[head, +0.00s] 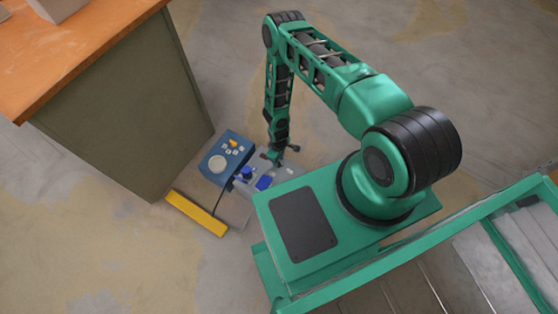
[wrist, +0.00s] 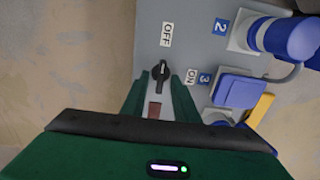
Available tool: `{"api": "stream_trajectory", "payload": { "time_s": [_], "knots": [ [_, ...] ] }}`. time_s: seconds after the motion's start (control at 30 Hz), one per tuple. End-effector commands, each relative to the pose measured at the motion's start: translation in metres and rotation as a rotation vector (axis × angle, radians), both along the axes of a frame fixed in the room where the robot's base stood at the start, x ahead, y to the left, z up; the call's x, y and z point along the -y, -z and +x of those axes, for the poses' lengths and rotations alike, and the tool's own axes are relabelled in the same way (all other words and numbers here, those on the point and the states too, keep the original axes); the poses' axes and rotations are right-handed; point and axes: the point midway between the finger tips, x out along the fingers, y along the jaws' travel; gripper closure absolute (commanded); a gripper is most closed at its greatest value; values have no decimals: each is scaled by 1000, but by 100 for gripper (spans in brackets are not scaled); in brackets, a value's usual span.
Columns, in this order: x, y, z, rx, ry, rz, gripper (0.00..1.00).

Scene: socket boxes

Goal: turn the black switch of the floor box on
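The floor box (wrist: 200,50) has a grey top and fills the upper middle and right of the wrist view. Its black switch (wrist: 160,72) has a narrow handle lying along the line toward the OFF label (wrist: 166,35). The ON label (wrist: 191,75) is to the right of the switch. My gripper (wrist: 160,84) is open, its two green fingers either side of the switch's near end; contact cannot be told. In the head view my gripper (head: 277,156) is low over the floor box (head: 236,209), and the switch cannot be made out.
Blue sockets and plugs (wrist: 290,38) with a cable sit right of the switch. A blue box with a round dial (head: 227,157) and a yellow bar (head: 197,213) are beside the floor box. An orange-topped cabinet (head: 130,110) stands at left. Open floor lies beyond.

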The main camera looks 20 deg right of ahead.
Motion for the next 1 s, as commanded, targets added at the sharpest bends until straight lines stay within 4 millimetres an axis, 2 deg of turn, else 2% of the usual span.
{"api": "stream_trajectory", "payload": {
  "time_s": [0.4,0.5,0.53,0.63,0.67,1.0],
  "knots": [
    [0,7,0,0,0,0,73],
    [0,6,0,0,0,0,97],
    [0,6,0,0,0,0,100],
    [1,6,0,0,0,0,100],
    [8,6,0,0,1,-1,100],
    [4,6,1,1,65,-4,100]
  ]
}}
